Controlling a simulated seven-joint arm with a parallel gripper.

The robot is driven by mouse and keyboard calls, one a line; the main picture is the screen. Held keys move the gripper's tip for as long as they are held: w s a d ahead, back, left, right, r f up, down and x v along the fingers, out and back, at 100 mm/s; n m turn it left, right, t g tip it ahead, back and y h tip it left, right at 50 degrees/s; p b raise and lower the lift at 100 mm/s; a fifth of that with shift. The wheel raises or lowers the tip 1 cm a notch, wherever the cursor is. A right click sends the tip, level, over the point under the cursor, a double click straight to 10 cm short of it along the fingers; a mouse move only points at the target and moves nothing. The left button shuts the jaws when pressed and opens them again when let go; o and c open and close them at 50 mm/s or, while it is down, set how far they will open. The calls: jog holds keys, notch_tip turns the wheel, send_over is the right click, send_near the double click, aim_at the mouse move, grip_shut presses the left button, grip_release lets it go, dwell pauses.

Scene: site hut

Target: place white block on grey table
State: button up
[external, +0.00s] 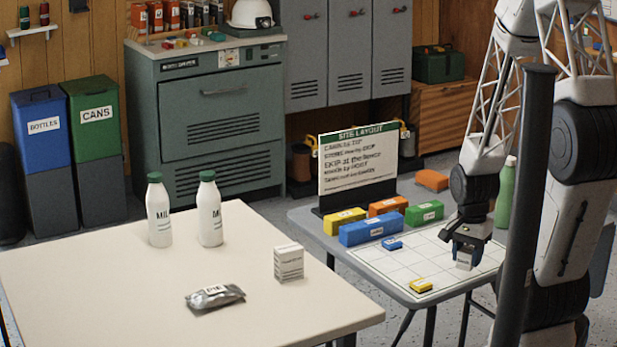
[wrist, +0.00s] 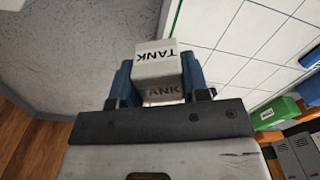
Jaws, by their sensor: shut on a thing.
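The white block (external: 464,261) is held in my gripper (external: 467,243) at the grey table (external: 309,222), over the right part of the white grid sheet. In the wrist view the block (wrist: 157,64) shows the word TANK on two faces and sits between the blue fingers of my gripper (wrist: 157,82), which is shut on it. I cannot tell whether the block touches the grid or is a little above it. My fingers partly hide its sides.
The grid sheet (external: 412,252) carries a small blue block (external: 392,244) and a small yellow block (external: 421,286). Larger blue (external: 374,229), yellow, orange and green blocks stand behind it, before the site layout sign (external: 357,164). A green bottle (external: 506,193) stands right of my gripper.

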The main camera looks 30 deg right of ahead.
dwell(0.3)
jog(key=w+d+r, duration=0.1)
jog(key=w+d, duration=0.5)
jog(key=w, duration=0.7)
jog(key=w+d+r, duration=0.2)
jog(key=w+d, duration=0.4)
jog(key=w, duration=0.8)
jog(key=w+d+r, duration=0.2)
jog(key=w+d, duration=0.4)
jog(key=w, duration=0.7)
jog(key=shift+w+r, duration=0.15)
jog(key=shift+w, duration=0.15)
jog(key=shift+f, duration=3.15)
jog(key=shift+f, duration=1.9)
jog(key=shift+f, duration=0.1)
jog(key=o, duration=1)
jog(key=shift+o, duration=0.2)
